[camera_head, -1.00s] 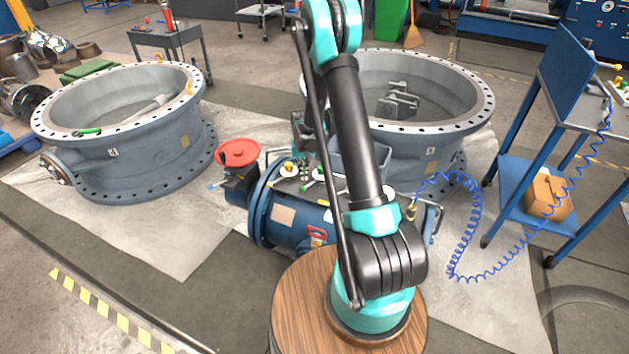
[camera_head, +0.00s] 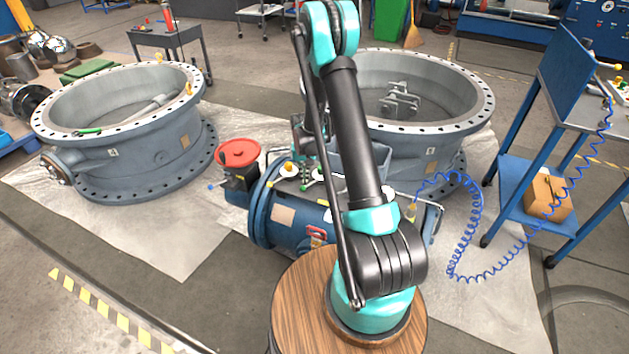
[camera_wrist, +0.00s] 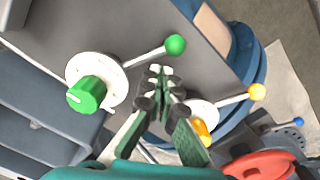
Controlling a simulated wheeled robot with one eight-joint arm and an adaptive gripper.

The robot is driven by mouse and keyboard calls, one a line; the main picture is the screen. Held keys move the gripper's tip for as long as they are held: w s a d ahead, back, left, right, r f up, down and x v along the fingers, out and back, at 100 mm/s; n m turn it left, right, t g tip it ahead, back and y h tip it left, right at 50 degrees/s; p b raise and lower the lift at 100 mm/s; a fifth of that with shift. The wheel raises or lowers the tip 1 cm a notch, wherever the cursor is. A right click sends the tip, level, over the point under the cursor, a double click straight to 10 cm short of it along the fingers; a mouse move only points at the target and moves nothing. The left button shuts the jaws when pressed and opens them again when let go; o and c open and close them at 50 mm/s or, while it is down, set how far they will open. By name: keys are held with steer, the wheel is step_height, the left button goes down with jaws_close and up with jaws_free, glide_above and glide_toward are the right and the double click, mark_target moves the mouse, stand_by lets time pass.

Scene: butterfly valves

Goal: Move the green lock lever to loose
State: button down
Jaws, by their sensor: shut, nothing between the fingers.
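The green lock lever (camera_wrist: 148,55) is a metal rod with a green ball at its end, in the wrist view. It runs up and right from a round white plate (camera_wrist: 110,72) that carries a green knob (camera_wrist: 87,94). My gripper (camera_wrist: 160,72) is shut and empty, with its fingertips below the green ball and right of the white plate. Whether it touches the lever is unclear. In the head view my gripper (camera_head: 304,182) is small above the blue valve body (camera_head: 292,222), and my arm hides part of the controls there.
A yellow-ended lever (camera_wrist: 235,98) on another white plate lies right of my gripper. A red handwheel (camera_head: 238,153) stands at the valve's left. Large grey flanged rings (camera_head: 150,140) stand behind. A blue coiled hose (camera_head: 478,235) hangs at the right.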

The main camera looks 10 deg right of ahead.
mark_target(308, 186)
steer(key=shift+f, duration=1.15)
steer(key=shift+s, duration=0.25)
steer(key=shift+s+d, duration=0.2)
steer(key=shift+s, duration=0.4)
steer(key=shift+s+d, duration=0.35)
steer(key=shift+s, duration=0.2)
